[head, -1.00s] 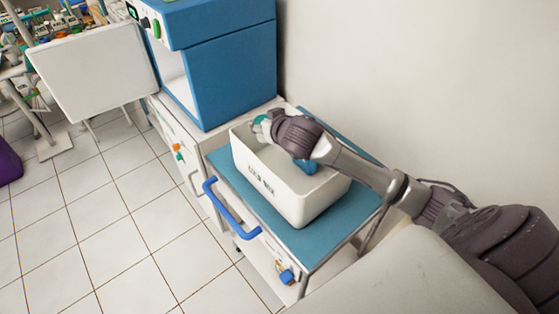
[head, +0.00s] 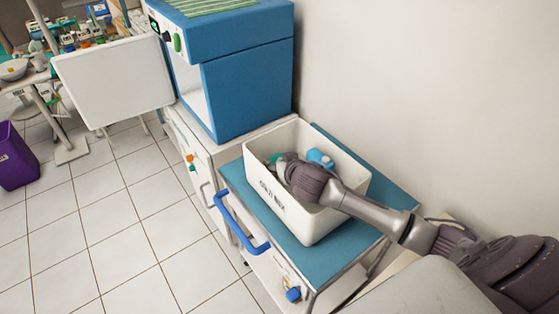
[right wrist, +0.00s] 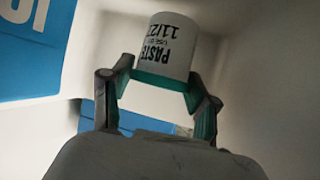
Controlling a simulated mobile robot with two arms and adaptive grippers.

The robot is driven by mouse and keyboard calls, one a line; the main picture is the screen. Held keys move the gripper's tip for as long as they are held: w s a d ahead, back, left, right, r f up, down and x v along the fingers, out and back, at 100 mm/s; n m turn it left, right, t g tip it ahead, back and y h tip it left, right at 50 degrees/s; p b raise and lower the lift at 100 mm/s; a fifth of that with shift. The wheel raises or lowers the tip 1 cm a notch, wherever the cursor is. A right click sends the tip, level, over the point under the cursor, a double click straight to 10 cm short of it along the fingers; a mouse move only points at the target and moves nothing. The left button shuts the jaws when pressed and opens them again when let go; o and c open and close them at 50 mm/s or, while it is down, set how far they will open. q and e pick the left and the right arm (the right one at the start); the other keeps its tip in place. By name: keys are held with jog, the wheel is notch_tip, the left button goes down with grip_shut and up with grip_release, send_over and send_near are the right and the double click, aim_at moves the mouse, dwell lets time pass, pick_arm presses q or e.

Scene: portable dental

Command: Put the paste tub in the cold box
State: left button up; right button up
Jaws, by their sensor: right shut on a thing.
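The cold box (head: 284,203) is an open white bin with dark lettering on its side, standing on a blue-topped cart. My right gripper (head: 279,165) is down inside the box, towards its left end. In the right wrist view, my right gripper (right wrist: 160,95) is shut on the paste tub (right wrist: 168,47), a white tub with black "PASTE" print and a teal band. The tub lies between pale box walls; whether it touches the floor cannot be told. The head view mostly hides the tub. My left gripper is not in view.
A blue item (head: 320,158) lies in the box beside my gripper; a blue panel with white letters (right wrist: 35,50) shows in the wrist view. A blue machine (head: 240,80) stands behind the box. A wall is to the right. The cart has a blue handle (head: 235,225).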

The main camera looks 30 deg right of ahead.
jog(key=shift+f, duration=0.5)
jog(key=o, duration=0.8)
jog(key=shift+s+a, duration=0.1)
jog(key=shift+o, duration=0.4)
jog(key=shift+f, duration=0.15)
jog(key=shift+s+r, duration=0.15)
jog(key=shift+r, duration=0.45)
jog(key=v, duration=0.7)
jog(key=shift+r, duration=0.3)
jog(key=shift+r, duration=0.1)
